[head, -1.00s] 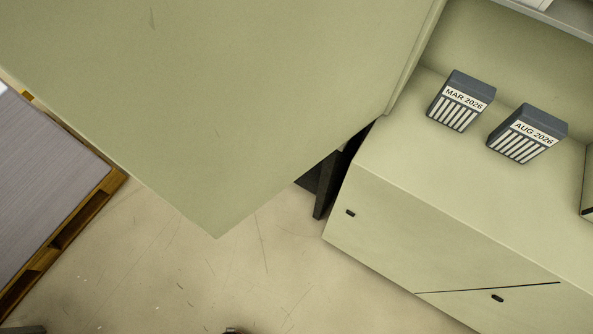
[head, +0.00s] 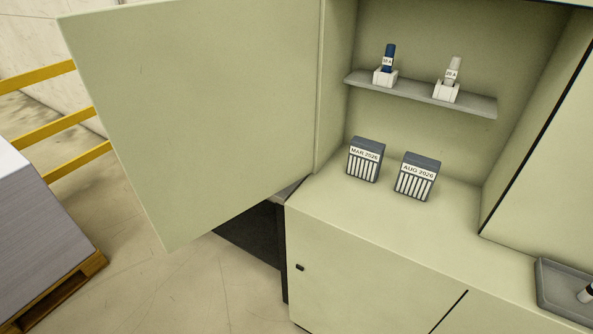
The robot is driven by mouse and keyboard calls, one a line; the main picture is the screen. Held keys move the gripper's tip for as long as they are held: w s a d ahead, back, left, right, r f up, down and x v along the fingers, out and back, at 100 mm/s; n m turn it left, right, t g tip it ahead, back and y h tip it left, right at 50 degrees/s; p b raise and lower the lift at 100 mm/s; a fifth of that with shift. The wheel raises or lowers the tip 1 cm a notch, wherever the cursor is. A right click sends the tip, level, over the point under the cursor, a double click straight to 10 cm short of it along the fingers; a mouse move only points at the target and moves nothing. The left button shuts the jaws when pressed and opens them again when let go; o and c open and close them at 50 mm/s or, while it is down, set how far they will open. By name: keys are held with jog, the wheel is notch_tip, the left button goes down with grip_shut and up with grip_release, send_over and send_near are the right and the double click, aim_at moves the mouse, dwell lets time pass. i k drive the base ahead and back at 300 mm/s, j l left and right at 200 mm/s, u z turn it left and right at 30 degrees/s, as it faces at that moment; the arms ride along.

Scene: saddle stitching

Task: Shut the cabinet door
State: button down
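The cabinet door (head: 210,115) is a large pale green panel at the left of the head view. It stands wide open, swung out to the left from its hinge side on the left wall of the cabinet. The cabinet (head: 420,130) is open at the front. Inside it, a dark grey box marked MAR 2026 (head: 364,160) and one marked AUG 2026 (head: 416,177) stand upright on the bottom surface. My gripper is not in view.
A grey shelf (head: 470,104) in the cabinet carries two white holders, one with a blue-topped item (head: 389,58). A grey tray (head: 562,299) lies at the right. A pallet with a grey stack (head: 40,235) and yellow rails (head: 45,130) are left. Floor (head: 210,290) below the door is clear.

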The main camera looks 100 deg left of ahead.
aim_at(206, 109)
jog(key=k+j+z, duration=0.1)
jog(key=k+z, duration=0.35)
jog(key=k+u, duration=0.2)
jog(key=u, duration=0.15)
jog(key=k+j+u, duration=0.15)
jog(key=u, duration=0.15)
jog(key=k+u, duration=0.1)
jog(key=u, duration=0.35)
jog(key=j+u, duration=0.1)
jog(key=u, duration=0.35)
jog(key=k+j+u, duration=0.1)
jog(key=u, duration=0.35)
jog(key=j+u, duration=0.1)
jog(key=u, duration=0.35)
jog(key=k, duration=0.05)
